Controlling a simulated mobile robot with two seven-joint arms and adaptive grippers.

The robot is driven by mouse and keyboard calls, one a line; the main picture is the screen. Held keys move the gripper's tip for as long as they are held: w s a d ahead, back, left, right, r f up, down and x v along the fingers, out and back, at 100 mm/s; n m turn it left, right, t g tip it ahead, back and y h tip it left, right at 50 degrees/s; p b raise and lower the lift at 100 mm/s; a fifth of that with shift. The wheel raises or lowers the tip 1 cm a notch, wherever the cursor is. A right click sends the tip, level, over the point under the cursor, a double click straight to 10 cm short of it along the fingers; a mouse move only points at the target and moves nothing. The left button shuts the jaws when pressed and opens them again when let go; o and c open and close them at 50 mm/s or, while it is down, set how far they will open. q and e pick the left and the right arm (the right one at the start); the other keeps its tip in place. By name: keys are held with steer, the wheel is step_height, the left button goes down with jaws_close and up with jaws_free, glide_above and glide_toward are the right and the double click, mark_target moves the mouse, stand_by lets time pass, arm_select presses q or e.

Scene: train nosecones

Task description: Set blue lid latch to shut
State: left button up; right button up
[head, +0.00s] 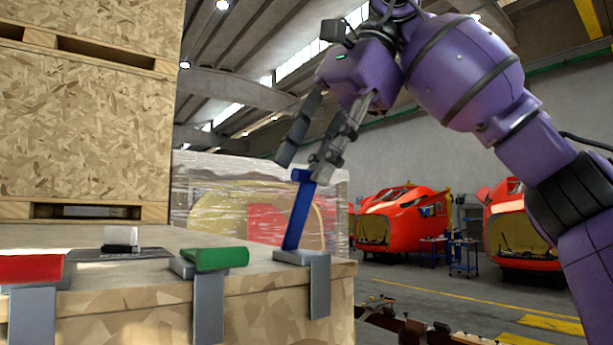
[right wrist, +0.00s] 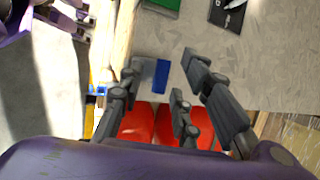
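The blue latch (head: 298,215) stands upright, tilted slightly, on its grey metal bracket (head: 319,285) at the right front corner of the wooden crate lid (head: 130,262). My right gripper (head: 307,152) is open just above the latch's top, its fingers pointing down; whether they touch it I cannot tell. In the right wrist view the blue latch (right wrist: 162,75) shows in the gap between the open fingers (right wrist: 158,80). The head view does not show my left gripper. Purple and grey parts of mine at the wrist view's upper left may include it, with its state unclear.
A green latch (head: 215,259) and a red latch (head: 30,268) lie flat along the same front edge. A white-and-black object (head: 120,240) sits on a dark plate on the lid. A tall wooden crate (head: 85,110) rises behind left. Red nosecones (head: 405,220) stand farther back.

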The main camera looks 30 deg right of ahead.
mark_target(298, 210)
steer(key=shift+x, duration=1.35)
steer(key=shift+w, duration=0.1)
jaws_close()
